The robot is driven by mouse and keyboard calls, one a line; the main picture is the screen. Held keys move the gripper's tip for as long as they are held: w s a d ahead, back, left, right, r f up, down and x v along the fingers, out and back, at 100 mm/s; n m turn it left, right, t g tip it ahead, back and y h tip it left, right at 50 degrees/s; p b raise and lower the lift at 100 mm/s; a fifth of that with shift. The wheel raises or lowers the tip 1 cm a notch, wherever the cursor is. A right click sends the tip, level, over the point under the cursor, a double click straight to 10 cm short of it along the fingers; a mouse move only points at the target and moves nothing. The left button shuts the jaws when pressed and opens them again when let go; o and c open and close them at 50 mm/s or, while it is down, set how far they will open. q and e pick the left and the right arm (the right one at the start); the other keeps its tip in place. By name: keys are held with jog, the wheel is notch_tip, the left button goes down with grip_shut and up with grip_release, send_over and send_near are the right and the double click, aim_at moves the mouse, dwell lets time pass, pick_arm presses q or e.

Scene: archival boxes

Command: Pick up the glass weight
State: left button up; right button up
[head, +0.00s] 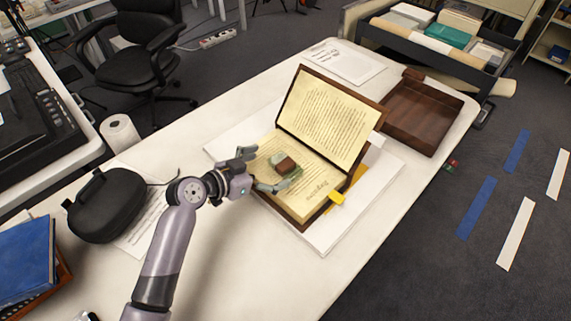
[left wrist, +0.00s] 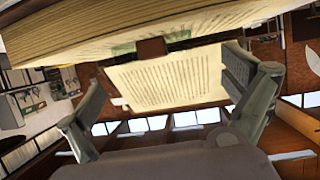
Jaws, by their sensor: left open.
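The glass weight (head: 281,160) is a greenish block with a brown piece (head: 286,166) on top, lying on the lower page of an open book (head: 314,178). In the left wrist view the brown piece (left wrist: 152,48) shows between the fingers, with a green part (left wrist: 122,49) beside it. My left gripper (head: 270,168) is open at the book's left edge, its fingers spread on either side of the weight's near end. I cannot tell whether a finger touches it. My right gripper is not in view.
The book's other half (head: 330,115) stands raised behind the weight. A yellow tab (head: 336,197) sticks out at its right edge. A brown wooden tray (head: 422,115) stands to the right, a black case (head: 104,205) to the left. The near table (head: 270,275) is clear.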

aim_at(286, 165)
pick_arm(q)
jog(key=shift+w+d, duration=0.25)
jog(key=shift+d, duration=0.25)
jog(key=p+x, duration=0.1)
jog(key=x, duration=0.3)
jog(key=shift+d+f, duration=0.25)
jog(key=shift+c, duration=0.4)
jog(key=shift+s+f, duration=0.15)
jog(key=c, duration=1.4)
